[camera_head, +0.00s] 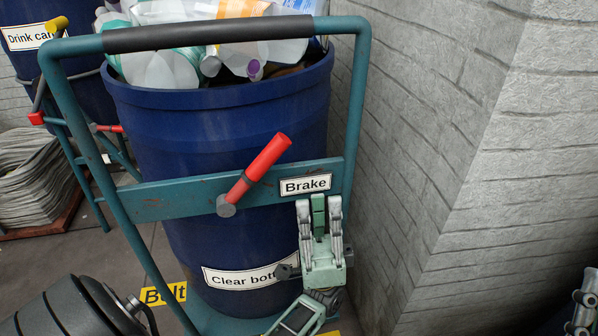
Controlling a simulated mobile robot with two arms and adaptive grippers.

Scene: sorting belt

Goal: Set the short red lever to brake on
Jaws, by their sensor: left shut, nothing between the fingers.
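The short red lever (259,167) is on the teal crossbar (165,201) of a hand cart. Its grey pivot (226,207) is at the lower left, and the lever tilts up and to the right, its tip above the bar. A white "Brake" label (305,185) is on the bar, right of the lever. My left gripper (319,204) is shut and empty, fingers pointing up, just below the label. It is right of and below the lever, apart from it. Part of what looks like my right gripper (585,305) shows at the right edge, mostly cut off.
A blue barrel (220,125) labelled "Clear bott..." stands on the cart, full of clear bottles. The cart's dark handle (215,32) crosses above. A grey brick wall (440,130) is close on the right. Another blue barrel (60,72) and coiled material (35,175) are at left.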

